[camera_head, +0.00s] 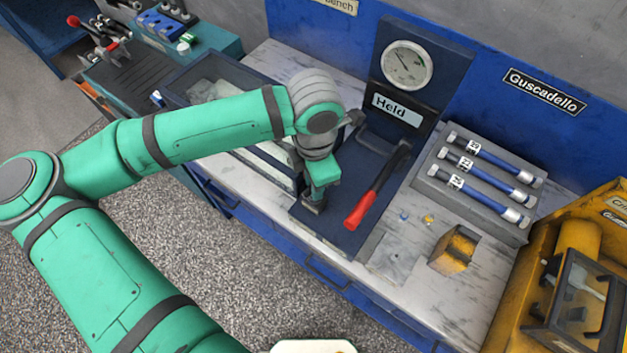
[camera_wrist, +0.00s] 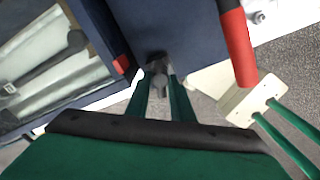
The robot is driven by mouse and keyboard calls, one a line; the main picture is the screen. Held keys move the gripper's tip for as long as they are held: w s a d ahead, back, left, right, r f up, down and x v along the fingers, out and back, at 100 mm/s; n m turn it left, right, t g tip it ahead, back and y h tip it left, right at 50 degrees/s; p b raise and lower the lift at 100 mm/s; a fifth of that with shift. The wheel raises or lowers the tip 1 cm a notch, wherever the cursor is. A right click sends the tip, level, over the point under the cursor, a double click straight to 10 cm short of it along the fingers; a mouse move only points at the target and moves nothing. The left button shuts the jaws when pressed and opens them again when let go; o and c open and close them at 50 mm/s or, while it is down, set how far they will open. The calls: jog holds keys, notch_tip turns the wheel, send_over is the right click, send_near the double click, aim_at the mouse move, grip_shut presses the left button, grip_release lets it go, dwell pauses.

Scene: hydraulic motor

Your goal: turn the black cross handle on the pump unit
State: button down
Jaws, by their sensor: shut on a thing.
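The pump unit (camera_head: 345,228) is a dark blue stand and base plate on the bench, with a round gauge (camera_head: 407,65) and a "Held" label on its upright panel. A black lever with a red grip (camera_head: 360,210) lies slanting over the base. My gripper (camera_head: 314,198) is low over the front left part of the base. In the wrist view its two green fingers (camera_wrist: 161,92) are shut on a small dark grey piece, the cross handle (camera_wrist: 157,80). The fingers and my wrist hide most of the handle in the head view.
A glass-covered case (camera_head: 215,80) lies close to the left of the unit. To the right are a tray (camera_head: 425,185) of blue cylinders, a yellow block (camera_head: 455,250) and a yellow crate (camera_head: 560,235). The red grip is close to my gripper's right.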

jog(key=shift+w+d+r+n, duration=0.1)
jog(key=shift+d+n, duration=0.05)
jog(key=shift+n, duration=0.95)
jog(key=c, duration=1.5)
grip_release()
jog(key=shift+c, duration=0.2)
notch_tip(320, 180, up, 11)
